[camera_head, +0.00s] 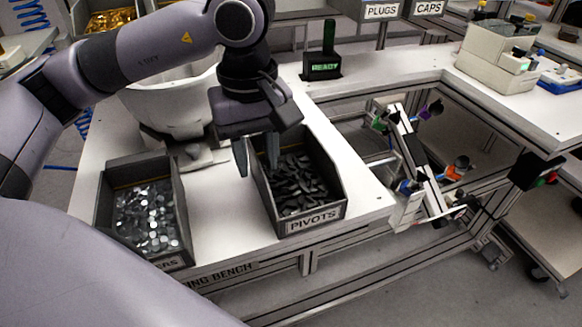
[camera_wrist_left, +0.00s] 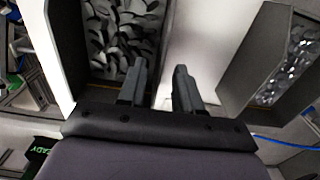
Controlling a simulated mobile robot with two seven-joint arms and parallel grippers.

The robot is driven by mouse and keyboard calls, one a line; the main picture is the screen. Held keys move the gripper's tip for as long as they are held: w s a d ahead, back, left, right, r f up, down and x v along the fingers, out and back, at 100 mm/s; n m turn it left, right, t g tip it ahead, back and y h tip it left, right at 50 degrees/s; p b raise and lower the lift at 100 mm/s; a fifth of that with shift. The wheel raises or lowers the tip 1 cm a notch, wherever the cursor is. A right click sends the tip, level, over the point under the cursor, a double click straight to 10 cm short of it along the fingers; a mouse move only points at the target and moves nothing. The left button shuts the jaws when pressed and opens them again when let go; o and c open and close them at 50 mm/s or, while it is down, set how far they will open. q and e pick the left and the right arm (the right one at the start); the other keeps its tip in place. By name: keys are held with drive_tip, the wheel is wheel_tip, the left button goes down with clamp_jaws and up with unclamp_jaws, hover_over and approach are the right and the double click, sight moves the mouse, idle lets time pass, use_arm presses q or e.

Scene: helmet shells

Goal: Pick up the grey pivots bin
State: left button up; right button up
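The grey pivots bin (camera_head: 313,222) stands on the white bench, its labelled front toward the bench's near edge. It holds several dark curved pivots (camera_head: 298,185), which also show in the wrist view (camera_wrist_left: 118,35). My left gripper (camera_head: 256,158) is at the bin's left rear, pointing down. Its fingers are apart, one outside the left side wall and one on the inner side. In the wrist view the two open fingers (camera_wrist_left: 159,88) show with the wall's edge between them. I cannot tell whether either finger touches the wall. My right gripper is out of view.
A second grey bin (camera_head: 178,205) of shiny discs stands to the left, with bare bench between the bins. A white bowl-shaped fixture (camera_head: 165,105) is behind. A READY display (camera_head: 323,67) stands at the back. A frame with coloured parts (camera_head: 420,160) is to the right.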

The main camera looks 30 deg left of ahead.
use_arm(q)
drive_tip(key=shift+f, duration=1.15)
clamp_jaws()
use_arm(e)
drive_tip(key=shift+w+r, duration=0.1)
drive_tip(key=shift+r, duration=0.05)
use_arm(q)
drive_tip(key=shift+w+r, duration=0.1)
